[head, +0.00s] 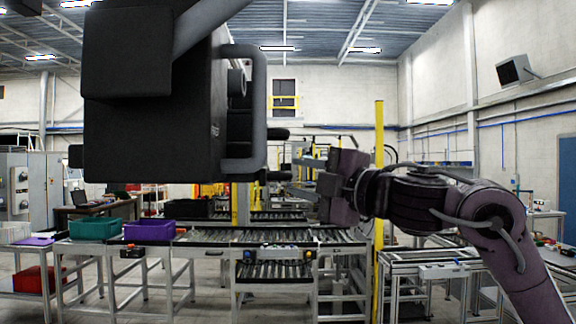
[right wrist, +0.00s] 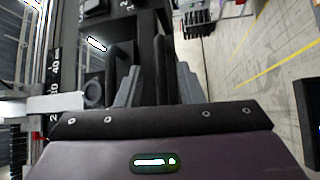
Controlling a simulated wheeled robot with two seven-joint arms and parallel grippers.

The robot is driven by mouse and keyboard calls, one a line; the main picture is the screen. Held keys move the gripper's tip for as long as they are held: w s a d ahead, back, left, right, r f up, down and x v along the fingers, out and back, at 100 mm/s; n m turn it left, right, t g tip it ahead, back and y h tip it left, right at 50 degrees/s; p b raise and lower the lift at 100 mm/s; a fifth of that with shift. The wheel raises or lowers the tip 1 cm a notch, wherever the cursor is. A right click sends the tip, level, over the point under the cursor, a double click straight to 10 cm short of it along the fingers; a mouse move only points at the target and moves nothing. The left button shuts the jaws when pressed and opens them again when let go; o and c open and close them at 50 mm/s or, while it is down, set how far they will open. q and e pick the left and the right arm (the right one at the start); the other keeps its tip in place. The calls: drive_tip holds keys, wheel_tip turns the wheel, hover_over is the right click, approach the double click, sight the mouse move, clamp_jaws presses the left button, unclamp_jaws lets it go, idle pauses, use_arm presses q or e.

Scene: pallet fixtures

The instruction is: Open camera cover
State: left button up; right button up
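The large black camera (head: 150,125) fills the upper left of the head view, with a grey loop handle (head: 258,110) on its right side. Short dark cylinders stick out to the right beside the handle. I cannot tell which part is the cover. My right gripper (head: 306,176) is right of the camera, its fingers pointing left toward it. In the right wrist view its two grey fingers (right wrist: 157,88) are spread, with dark camera parts showing between and beyond them. I cannot tell whether they touch anything. My left gripper is not in view.
A roller conveyor (head: 270,237) runs below and behind the camera. A teal bin (head: 95,228) and a purple bin (head: 150,230) stand at its left. A yellow post (head: 379,200) rises behind my right arm. A metal table frame (head: 430,262) is at the right.

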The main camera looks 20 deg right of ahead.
drive_tip(key=p+x, duration=0.1)
drive_tip(key=x, duration=0.3)
drive_tip(key=shift+a, duration=0.2)
drive_tip(key=shift+s+d, duration=0.15)
drive_tip(key=shift+d, duration=0.05)
drive_tip(key=shift+a+f, duration=0.1)
clamp_jaws()
